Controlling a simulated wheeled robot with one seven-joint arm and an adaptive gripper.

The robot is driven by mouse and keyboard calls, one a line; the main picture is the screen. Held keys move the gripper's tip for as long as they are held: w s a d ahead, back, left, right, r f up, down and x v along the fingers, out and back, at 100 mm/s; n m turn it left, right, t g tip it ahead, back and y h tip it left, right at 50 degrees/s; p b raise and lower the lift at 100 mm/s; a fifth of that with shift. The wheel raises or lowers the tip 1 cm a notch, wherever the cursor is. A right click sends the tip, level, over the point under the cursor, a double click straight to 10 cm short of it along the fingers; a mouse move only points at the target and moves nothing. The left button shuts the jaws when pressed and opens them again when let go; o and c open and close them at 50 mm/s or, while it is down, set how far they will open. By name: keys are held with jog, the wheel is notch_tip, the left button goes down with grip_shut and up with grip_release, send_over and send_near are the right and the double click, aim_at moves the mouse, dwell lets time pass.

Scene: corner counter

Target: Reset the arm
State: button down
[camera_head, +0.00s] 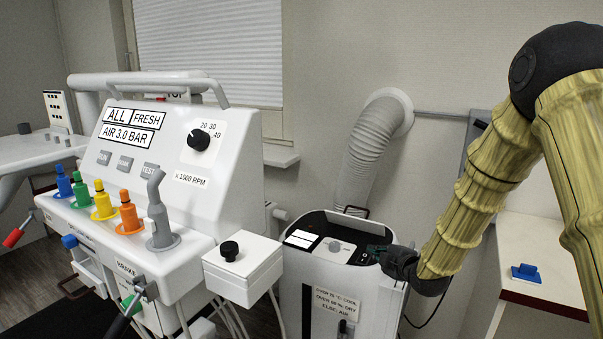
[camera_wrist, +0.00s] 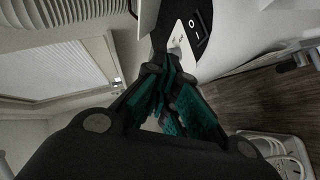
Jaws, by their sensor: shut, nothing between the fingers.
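My gripper (camera_head: 374,252) is at the end of my yellow-sleeved arm, which reaches in from the right of the head view. It is over the right part of the top panel of a white floor unit (camera_head: 345,298). In the wrist view my gripper (camera_wrist: 168,82) shows dark fingers with green pads, brought together with nothing held. A black rocker switch (camera_wrist: 196,24) with a circle and a bar mark lies just beyond the fingertips there. Whether the fingers touch the panel cannot be told.
A white console (camera_head: 180,140) with coloured knobs and a dial stands at left. A white box with a black knob (camera_head: 240,265) juts out between it and the floor unit. A grey hose (camera_head: 370,145) rises behind. A counter with a blue item (camera_head: 526,272) is at right.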

jog(key=s+f+m+g+h+p, duration=0.25)
jog(key=s+f+m+g, duration=0.6)
jog(key=s+f, duration=1.7)
jog(key=s+f+m+g+h+p, duration=0.1)
jog(key=s+f+m, duration=0.3)
jog(key=s, duration=1.1)
jog(key=s+f+m+g, duration=0.4)
jog(key=s+m, duration=0.1)
jog(key=s, duration=1)
jog(key=shift+d+h+p, duration=0.35)
jog(key=shift+p, duration=0.05)
